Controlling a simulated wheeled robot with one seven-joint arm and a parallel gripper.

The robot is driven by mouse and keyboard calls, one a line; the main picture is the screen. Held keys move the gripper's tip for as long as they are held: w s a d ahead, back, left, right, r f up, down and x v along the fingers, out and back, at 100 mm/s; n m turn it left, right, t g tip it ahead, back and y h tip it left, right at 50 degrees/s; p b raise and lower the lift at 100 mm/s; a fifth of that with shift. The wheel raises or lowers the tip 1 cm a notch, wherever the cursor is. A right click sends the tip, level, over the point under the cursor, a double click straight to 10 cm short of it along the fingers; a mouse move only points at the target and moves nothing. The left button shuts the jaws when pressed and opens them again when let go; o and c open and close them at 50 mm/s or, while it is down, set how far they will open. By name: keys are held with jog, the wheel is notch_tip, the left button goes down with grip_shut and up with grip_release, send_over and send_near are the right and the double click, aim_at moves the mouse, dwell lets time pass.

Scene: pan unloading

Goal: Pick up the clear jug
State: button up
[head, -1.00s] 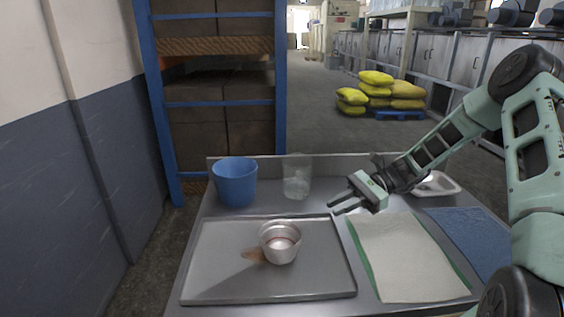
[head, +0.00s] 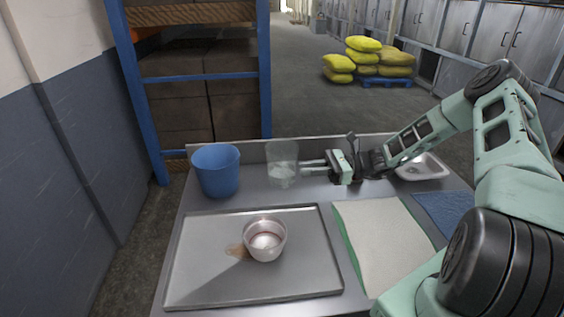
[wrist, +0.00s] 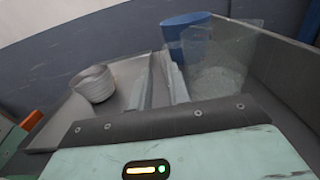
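The clear jug (head: 282,165) stands upright at the back of the metal table, and it also shows in the wrist view (wrist: 222,68). It is see-through and its outline is faint. My gripper (head: 303,168) is just to the right of the jug in the head view, its fingers pointing left at it. The fingers are apart with a gap between them. In the wrist view the fingertips (wrist: 159,62) have the jug to their right, not clearly between them. I cannot tell whether a fingertip touches it.
A blue bucket (head: 216,170) stands close left of the jug. A metal pan (head: 265,240) sits on a tray (head: 200,272) in front, beside a brown stain. A pale cloth (head: 385,240), blue cloth (head: 448,218) and white dish (head: 422,168) lie to the right.

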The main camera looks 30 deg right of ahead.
aim_at(285, 170)
jog(key=shift+f+p+x, duration=0.15)
jog(key=shift+p+x, duration=0.55)
jog(key=shift+x, duration=1.05)
jog(key=shift+f+p+x, duration=0.15)
jog(key=shift+p+x, duration=0.55)
jog(key=shift+x, duration=1.05)
jog(key=shift+w+d, duration=0.1)
jog(key=shift+w, duration=0.05)
grip_shut()
